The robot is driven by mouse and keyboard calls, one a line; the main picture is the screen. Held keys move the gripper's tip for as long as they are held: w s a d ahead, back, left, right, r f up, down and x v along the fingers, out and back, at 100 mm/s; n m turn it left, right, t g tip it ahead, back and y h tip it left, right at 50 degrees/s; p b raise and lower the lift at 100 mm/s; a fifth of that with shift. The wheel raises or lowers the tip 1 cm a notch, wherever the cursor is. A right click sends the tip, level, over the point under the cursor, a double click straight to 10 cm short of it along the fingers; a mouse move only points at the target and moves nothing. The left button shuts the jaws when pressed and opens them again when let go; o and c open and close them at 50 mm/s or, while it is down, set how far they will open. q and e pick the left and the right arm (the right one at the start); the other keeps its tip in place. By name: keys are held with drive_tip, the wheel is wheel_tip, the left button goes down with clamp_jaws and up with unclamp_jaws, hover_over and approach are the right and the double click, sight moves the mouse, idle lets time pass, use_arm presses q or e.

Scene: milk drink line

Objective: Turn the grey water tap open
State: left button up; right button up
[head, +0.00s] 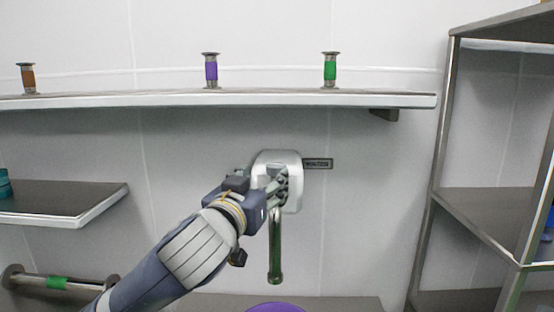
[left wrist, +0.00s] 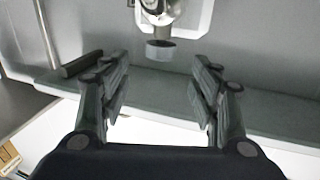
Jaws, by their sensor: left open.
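The water tap is a pale grey box (head: 291,200) on the wall with a shiny metal spout (head: 275,258) hanging down from it. A small dark label plate (head: 317,163) is on the wall to its right. My left gripper (head: 281,183) is in front of the box and hides much of its middle. In the left wrist view, my left gripper (left wrist: 158,80) is open, with nothing between its fingers. A round grey metal piece (left wrist: 160,50) of the tap shows just beyond the fingertips. Whether a finger touches the tap cannot be told. My right gripper is not in view.
A long wall shelf (head: 180,99) above bears pipe pieces with brown, purple (head: 211,70) and green (head: 330,69) bands. A metal rack (head: 490,215) stands at the right, a lower shelf (head: 70,200) at the left. A purple object (head: 275,307) shows below the spout.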

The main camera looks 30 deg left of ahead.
sight(273, 171)
use_arm(q)
drive_tip(key=shift+p+x, duration=0.8)
drive_tip(key=shift+p, duration=2.05)
drive_tip(key=shift+w+a, duration=0.15)
drive_tip(key=shift+w, duration=0.2)
drive_tip(key=p+x, duration=0.1)
drive_tip(key=x, duration=0.6)
drive_tip(key=shift+w+f, duration=0.1)
drive_tip(key=shift+w, duration=0.05)
drive_tip(key=shift+w, duration=0.1)
drive_tip(key=shift+c, duration=0.8)
drive_tip(key=c, duration=0.9)
